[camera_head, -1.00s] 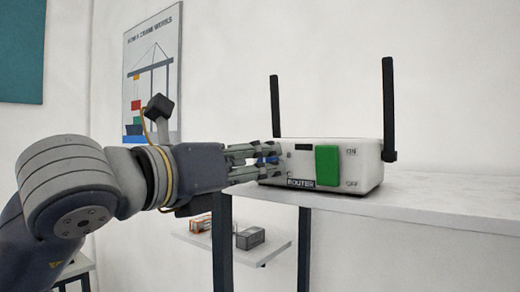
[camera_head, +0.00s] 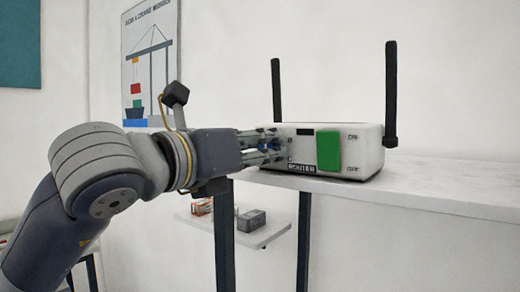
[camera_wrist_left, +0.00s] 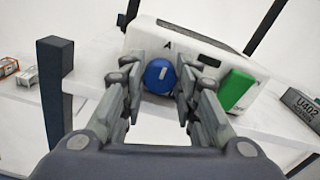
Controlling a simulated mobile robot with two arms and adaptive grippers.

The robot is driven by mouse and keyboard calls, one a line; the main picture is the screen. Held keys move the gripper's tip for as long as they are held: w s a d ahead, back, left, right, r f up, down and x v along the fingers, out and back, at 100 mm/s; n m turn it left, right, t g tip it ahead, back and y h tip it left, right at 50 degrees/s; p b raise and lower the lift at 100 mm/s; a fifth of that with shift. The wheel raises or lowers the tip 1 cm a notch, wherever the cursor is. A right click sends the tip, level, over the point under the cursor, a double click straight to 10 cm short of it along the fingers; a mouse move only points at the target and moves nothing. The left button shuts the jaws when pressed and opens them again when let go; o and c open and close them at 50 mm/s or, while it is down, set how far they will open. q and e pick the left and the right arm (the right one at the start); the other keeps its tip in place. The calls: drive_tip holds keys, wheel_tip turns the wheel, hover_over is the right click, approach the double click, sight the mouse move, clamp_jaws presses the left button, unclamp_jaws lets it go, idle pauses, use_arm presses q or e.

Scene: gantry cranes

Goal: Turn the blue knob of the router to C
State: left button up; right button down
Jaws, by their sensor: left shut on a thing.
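The white router (camera_head: 358,143) stands on a shelf, with two black antennas and a green switch (camera_head: 328,150) on its front. Its blue knob (camera_wrist_left: 160,76) sits left of the switch and shows between my left gripper's fingers in the left wrist view. A pale mark on the knob points roughly up toward a letter A above it. The letter C cannot be made out. In the head view my left gripper (camera_head: 272,147) reaches in from the left, shut on the knob and hiding most of it. My right gripper is not in view.
The white shelf (camera_head: 440,180) has free room right of the router. A lower shelf (camera_head: 262,236) holds small container-like blocks (camera_head: 250,220). A dark post (camera_wrist_left: 55,85) stands left of the gripper in the wrist view. A grey U402 block (camera_wrist_left: 302,106) lies at the right.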

use_arm(q)
drive_tip(key=shift+s+d+f+m+b, duration=0.1)
drive_tip(key=shift+m+b, duration=1.75)
drive_tip(key=shift+m, duration=2.1)
drive_tip(key=shift+d+f+m+b, duration=0.1)
drive_tip(key=shift+m+b, duration=1.8)
drive_tip(key=shift+m, duration=2.1)
drive_tip(key=shift+s+f+m+b, duration=0.1)
drive_tip(key=shift+m+b, duration=1.75)
drive_tip(key=shift+m, duration=2.1)
drive_tip(key=o, duration=1.1)
drive_tip(key=shift+c, duration=0.2)
